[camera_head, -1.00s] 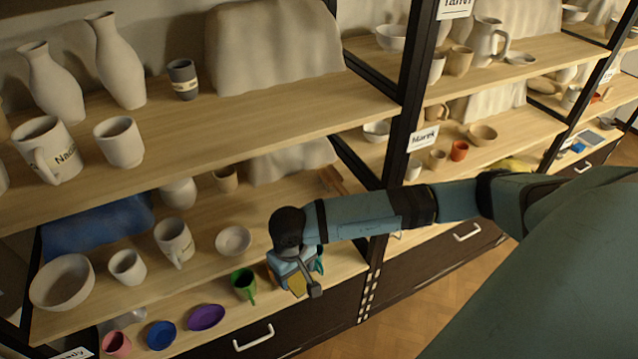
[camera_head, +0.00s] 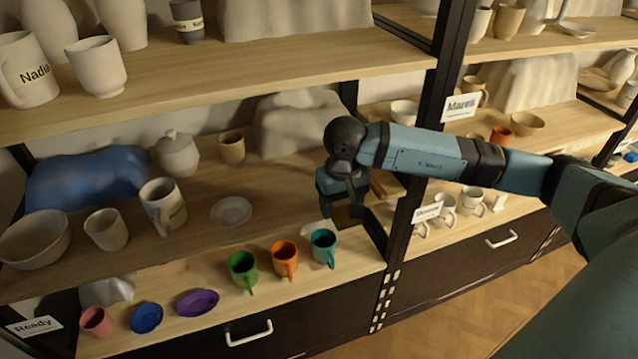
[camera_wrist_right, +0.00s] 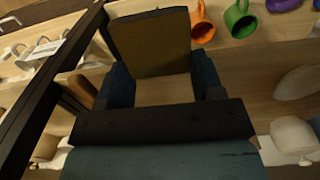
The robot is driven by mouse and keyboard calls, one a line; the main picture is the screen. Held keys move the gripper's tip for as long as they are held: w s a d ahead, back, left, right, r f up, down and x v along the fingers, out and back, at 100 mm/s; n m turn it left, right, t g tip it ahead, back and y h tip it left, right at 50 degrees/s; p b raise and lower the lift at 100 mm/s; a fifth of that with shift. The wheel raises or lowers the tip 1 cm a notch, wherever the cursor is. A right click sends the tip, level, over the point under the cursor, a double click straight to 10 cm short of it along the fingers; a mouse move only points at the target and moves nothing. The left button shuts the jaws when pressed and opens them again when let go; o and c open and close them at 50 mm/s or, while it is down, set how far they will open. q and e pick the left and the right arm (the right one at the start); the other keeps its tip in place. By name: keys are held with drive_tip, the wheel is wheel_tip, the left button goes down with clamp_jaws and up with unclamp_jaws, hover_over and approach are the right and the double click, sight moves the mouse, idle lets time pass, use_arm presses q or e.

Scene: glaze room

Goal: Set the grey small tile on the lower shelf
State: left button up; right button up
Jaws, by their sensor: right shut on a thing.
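My right gripper (camera_head: 345,205) is shut on a small flat tile (camera_head: 347,216). In the right wrist view the tile (camera_wrist_right: 150,44) sits between my two blue fingers and shows an olive-brown face with a dark edge, not a clear grey. The gripper is at the right end of the shelf bay, close to the dark post, just right of and above the teal mug. The lowest shelf board (camera_head: 205,328) carries coloured cups and dishes; the board above it (camera_head: 120,262) carries pale pots. Whether the tile touches a board cannot be told. My left gripper is not in view.
A teal mug (camera_head: 323,247), an orange mug (camera_head: 285,259) and a green mug (camera_head: 243,270) stand in a row on the lowest board. A purple dish (camera_head: 198,303) and blue dish (camera_head: 146,317) lie farther left. The dark post (camera_head: 412,180) stands close right of my gripper.

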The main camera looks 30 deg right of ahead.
drive_tip(key=w+d, duration=0.1)
drive_tip(key=w, duration=0.3)
drive_tip(key=w+d, duration=0.1)
drive_tip(key=w, duration=0.3)
drive_tip(key=w+d, duration=0.1)
drive_tip(key=w, duration=0.4)
drive_tip(key=shift+p, duration=0.4)
drive_tip(key=shift+w+f, duration=0.2)
wheel_tip(320, 180, down, 3)
drive_tip(key=shift+f, duration=0.1)
drive_tip(key=shift+d, duration=0.1)
drive_tip(key=shift+f, duration=0.2)
drive_tip(key=o, duration=0.9)
drive_tip(key=shift+o, duration=0.2)
drive_tip(key=shift+r, duration=0.15)
